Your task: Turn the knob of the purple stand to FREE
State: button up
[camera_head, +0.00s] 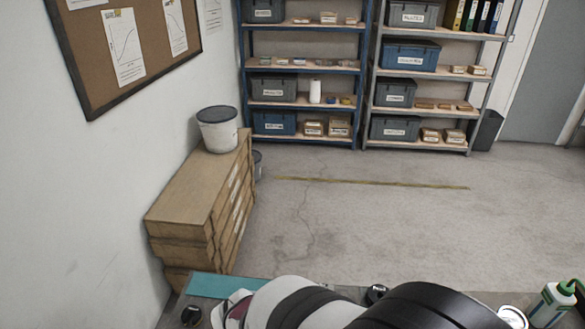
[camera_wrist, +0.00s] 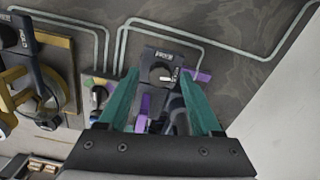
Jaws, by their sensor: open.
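In the wrist view the purple stand (camera_wrist: 203,76) lies beyond and between my fingers, with purple parts showing at its right and below. Its dark plate (camera_wrist: 148,58) carries a small label at the top, too small to read. A round dark knob with a light pointer (camera_wrist: 162,75) sits on the plate; the pointer extends to the right. My gripper (camera_wrist: 160,76) is open, its two teal fingers apart on either side of the knob. I cannot tell how far above it the tips are. The lower part of the stand is partly hidden by the fingers and palm.
A yellow stand (camera_wrist: 66,60) with dark parts is at the left in the wrist view. A smaller unit with coloured spots (camera_wrist: 97,83) lies between the stands. Pale tubes (camera_wrist: 215,40) run across the dark board. In the head view a green-and-white bottle (camera_head: 552,306) stands at lower right.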

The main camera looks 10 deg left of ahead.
jog(key=shift+f, duration=0.15)
grip_shut()
